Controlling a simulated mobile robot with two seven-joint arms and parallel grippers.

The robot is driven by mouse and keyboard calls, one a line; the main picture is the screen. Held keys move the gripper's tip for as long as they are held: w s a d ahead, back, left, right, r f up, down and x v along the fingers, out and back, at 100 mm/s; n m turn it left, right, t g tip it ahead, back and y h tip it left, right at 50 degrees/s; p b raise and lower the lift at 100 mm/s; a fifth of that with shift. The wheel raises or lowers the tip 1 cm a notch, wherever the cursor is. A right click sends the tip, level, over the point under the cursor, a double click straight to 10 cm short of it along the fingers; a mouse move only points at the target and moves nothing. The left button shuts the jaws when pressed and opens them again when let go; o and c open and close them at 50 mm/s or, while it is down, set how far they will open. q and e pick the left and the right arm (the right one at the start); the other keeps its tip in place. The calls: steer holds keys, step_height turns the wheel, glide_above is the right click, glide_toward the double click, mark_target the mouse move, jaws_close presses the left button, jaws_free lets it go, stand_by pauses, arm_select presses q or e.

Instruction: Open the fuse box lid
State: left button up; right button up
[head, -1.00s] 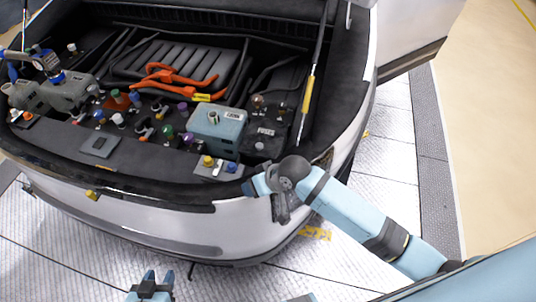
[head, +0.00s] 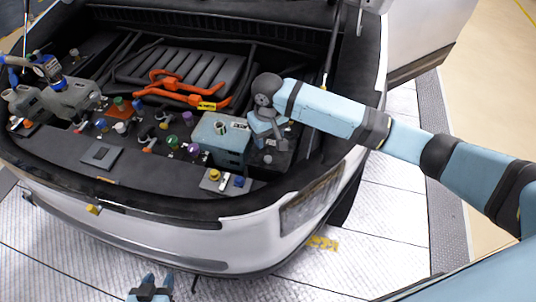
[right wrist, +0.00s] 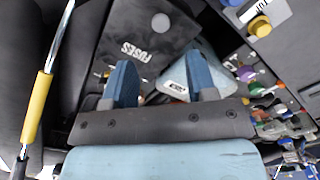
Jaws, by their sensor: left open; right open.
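The fuse box is black, with a closed-looking lid (right wrist: 140,30) that carries white FUSES lettering and a round grey knob. In the head view the fuse box (head: 277,161) sits at the right end of the engine bay, mostly hidden by my right gripper (head: 268,138). In the right wrist view my right gripper (right wrist: 160,75) is open, its two blue fingers apart, pointing at the near part of the lid and the pale box beside it. Nothing is held; contact cannot be told. My left gripper (head: 152,283) is open and empty at the bottom edge, in front of the bumper.
A grey-blue box (head: 222,138) stands just left of the fuse box. A small plate with yellow and blue caps (head: 222,181) lies in front. A yellow-sleeved prop rod (right wrist: 39,105) rises on the other side. Orange cables (head: 185,92) lie further back.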

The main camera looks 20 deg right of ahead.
mark_target(268, 158)
step_height(268, 158, down, 9)
steer(key=shift+p, duration=0.3)
jaws_close()
